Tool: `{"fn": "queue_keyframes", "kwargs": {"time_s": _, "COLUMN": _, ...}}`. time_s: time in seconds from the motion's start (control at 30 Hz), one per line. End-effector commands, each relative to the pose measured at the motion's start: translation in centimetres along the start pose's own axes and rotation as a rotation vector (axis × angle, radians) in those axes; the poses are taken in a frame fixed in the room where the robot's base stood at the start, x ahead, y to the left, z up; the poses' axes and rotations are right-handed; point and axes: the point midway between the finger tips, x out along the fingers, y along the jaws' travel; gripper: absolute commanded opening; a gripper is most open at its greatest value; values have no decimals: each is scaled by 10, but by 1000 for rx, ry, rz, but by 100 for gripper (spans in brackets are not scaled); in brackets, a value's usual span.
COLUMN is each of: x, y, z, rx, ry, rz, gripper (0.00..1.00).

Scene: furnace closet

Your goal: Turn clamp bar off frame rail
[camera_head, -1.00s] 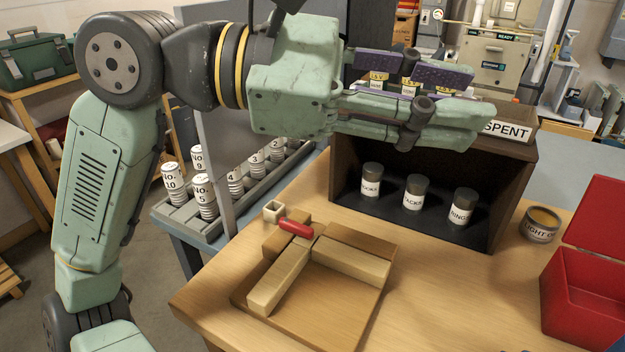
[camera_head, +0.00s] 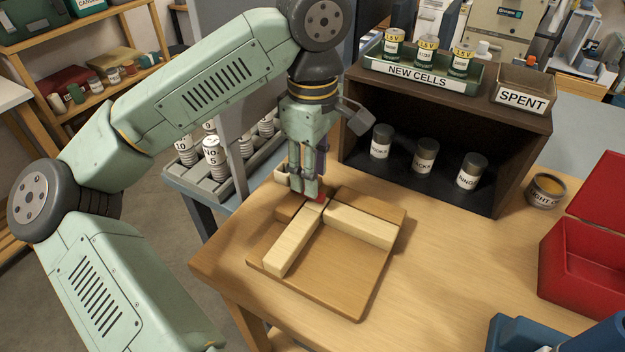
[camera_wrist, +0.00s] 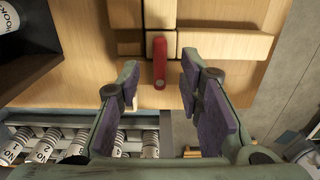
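The red clamp bar (camera_wrist: 159,62) lies at the corner of the wooden frame in the wrist view, its upper end at the joint of the pale rails. In the head view only a bit of the red bar (camera_head: 319,198) shows under my fingertips. One pale frame rail (camera_head: 295,239) runs toward the front and another (camera_head: 359,226) runs right, both on a brown wooden board (camera_head: 340,285). My gripper (camera_head: 311,194) points down over the corner. In the wrist view my gripper (camera_wrist: 159,80) is open, with the bar between its purple-padded fingers and a gap on each side.
A dark shelf box (camera_head: 410,195) with several cans stands behind the frame. The NEW CELLS tray (camera_head: 415,80) and SPENT bin (camera_head: 522,92) sit on top. A grey panel and a rack of numbered cans (camera_head: 215,160) are at left. An open red box (camera_head: 585,265) is at right.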

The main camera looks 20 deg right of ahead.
Motion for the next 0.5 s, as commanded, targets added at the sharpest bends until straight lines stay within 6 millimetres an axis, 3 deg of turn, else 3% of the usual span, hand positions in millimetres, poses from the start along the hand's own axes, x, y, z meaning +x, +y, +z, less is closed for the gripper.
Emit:
{"fn": "queue_keyframes", "kwargs": {"time_s": 0.2, "x": 28, "y": 0, "z": 1, "rx": 0, "ry": -2, "rz": -1, "gripper": 33}}
{"fn": "queue_keyframes", "kwargs": {"time_s": 0.5, "x": 36, "y": 0, "z": 1, "rx": 0, "ry": -1, "rz": 2, "gripper": 33}}
